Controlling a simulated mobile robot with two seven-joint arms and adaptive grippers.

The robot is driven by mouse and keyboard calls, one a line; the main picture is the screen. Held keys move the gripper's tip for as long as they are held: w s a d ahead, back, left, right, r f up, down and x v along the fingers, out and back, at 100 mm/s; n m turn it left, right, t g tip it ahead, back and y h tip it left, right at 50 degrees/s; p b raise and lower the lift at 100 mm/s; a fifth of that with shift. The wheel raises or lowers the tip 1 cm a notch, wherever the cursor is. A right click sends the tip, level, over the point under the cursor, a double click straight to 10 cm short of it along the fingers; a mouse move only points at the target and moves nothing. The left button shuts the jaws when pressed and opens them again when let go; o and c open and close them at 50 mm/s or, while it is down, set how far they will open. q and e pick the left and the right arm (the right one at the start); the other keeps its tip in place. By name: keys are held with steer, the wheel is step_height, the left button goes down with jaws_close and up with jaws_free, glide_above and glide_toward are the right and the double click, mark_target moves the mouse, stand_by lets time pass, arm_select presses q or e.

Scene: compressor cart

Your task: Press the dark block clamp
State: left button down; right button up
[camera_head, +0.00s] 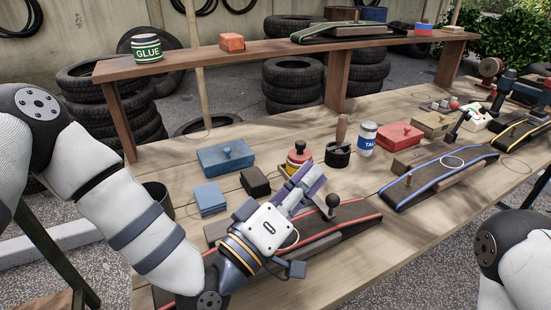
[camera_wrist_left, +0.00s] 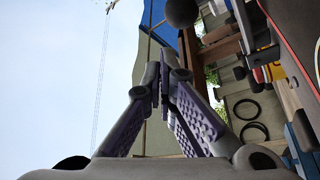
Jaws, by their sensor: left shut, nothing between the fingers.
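My left gripper (camera_head: 314,174) is shut and empty, with its purple fingers above the near end of the workbench. In the left wrist view its fingertips (camera_wrist_left: 164,72) meet. Below and right of it lies a long dark board with red edges (camera_head: 345,215). A black ball knob (camera_head: 333,201) stands by that board, close to the fingers; a dark ball (camera_wrist_left: 183,12) also shows past the fingertips in the wrist view. A small dark block (camera_head: 255,181) sits left of the gripper. I cannot tell which part is the clamp. My right gripper is out of view.
Behind the gripper stand a red-and-yellow knobbed piece (camera_head: 299,157), a blue box (camera_head: 225,158), blue pads (camera_head: 210,198), a dark cup (camera_head: 338,154) and a white-blue can (camera_head: 367,138). A blue-edged board (camera_head: 440,177) lies to the right. A raised shelf (camera_head: 270,48) spans the back.

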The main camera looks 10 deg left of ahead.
arm_select(q)
steer(key=r+v, duration=0.1)
steer(key=v, duration=0.3)
steer(key=r+v, duration=0.1)
steer(key=v, duration=0.3)
steer(key=r+v, duration=0.1)
steer(key=v, duration=0.3)
steer(key=shift+s+a+f, duration=0.1)
steer(key=shift+s+a, duration=0.35)
steer(key=shift+s, duration=0.15)
